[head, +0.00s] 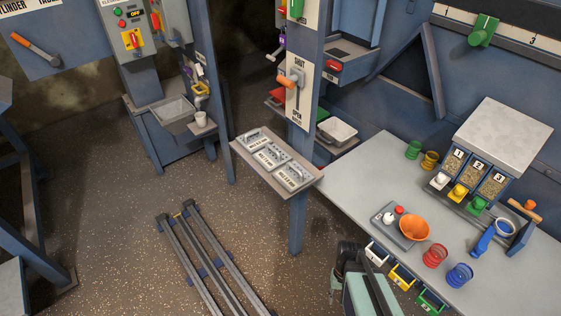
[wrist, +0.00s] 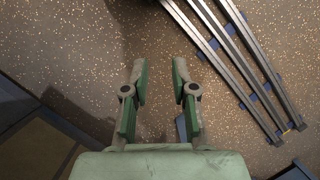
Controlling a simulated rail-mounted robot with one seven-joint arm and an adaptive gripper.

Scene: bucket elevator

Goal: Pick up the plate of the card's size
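Three pale grey plates with raised handles and printed labels lie in a row on a small grey shelf (head: 312,188) in the head view. They are the back plate (head: 254,139), the middle plate (head: 271,155) and the front plate (head: 293,177). Their labels are too small to read surely. I cannot make out a size card. In the wrist view my gripper (wrist: 162,75) is open, its two green-padded fingers apart with only speckled floor between them. It touches no plate, and no plate shows in the wrist view.
A blue post rises beside the plate shelf, with an orange-handled SHUT/OPEN lever (head: 287,83). A grey bench (head: 365,180) at right holds an orange funnel (head: 413,228), coloured cups and numbered bins. Floor rails (head: 212,258) run below the shelf; floor to their left is clear.

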